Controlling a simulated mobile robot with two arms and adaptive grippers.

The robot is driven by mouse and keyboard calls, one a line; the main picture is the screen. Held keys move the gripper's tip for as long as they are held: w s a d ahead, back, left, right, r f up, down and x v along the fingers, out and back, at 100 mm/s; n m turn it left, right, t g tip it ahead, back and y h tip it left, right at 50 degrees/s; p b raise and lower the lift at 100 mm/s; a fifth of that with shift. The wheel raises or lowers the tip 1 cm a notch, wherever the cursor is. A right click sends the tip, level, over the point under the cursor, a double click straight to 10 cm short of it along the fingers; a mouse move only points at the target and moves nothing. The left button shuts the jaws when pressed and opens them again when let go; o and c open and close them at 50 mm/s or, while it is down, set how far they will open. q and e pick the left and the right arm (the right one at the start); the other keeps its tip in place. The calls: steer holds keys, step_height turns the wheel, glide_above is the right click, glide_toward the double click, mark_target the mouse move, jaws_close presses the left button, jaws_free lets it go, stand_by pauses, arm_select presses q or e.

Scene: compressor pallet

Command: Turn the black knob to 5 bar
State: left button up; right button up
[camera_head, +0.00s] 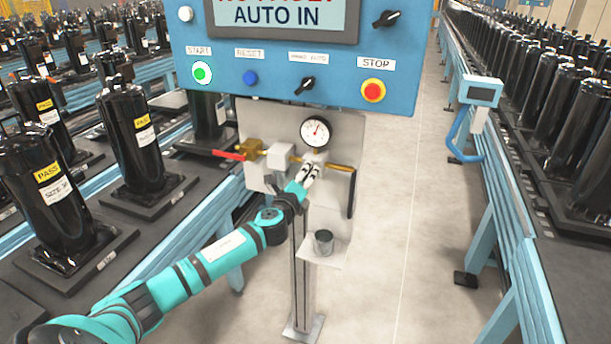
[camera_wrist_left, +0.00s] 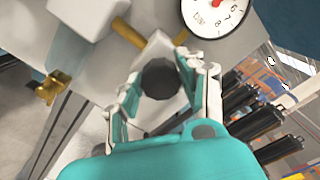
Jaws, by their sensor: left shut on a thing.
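The black knob (camera_wrist_left: 160,80) shows in the left wrist view as a dark round cap between my fingers, under the gauge. In the head view it is hidden behind my left gripper (camera_head: 308,173). My left gripper's fingers (camera_wrist_left: 160,68) stand on either side of the knob and are shut on it. The round white pressure gauge (camera_head: 315,131) sits just above, with a red needle pointing roughly upward. In the left wrist view the gauge (camera_wrist_left: 214,18) is cut off by the top edge, and the needle's reading cannot be told. My right gripper is not in view.
A blue control box (camera_head: 290,75) with buttons hangs above the gauge. A red-handled brass valve (camera_head: 250,150) is left of my gripper. A grey cup (camera_head: 324,241) stands on a small shelf below. Conveyors with black compressors line both sides; the floor (camera_head: 400,230) at right is clear.

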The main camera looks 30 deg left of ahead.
arm_select(q)
steer(key=shift+f, duration=0.1)
steer(key=o, duration=1.1)
steer(key=shift+o, duration=0.4)
steer(key=shift+s, duration=0.1)
steer(key=v, duration=1.1)
steer(key=shift+s, duration=0.4)
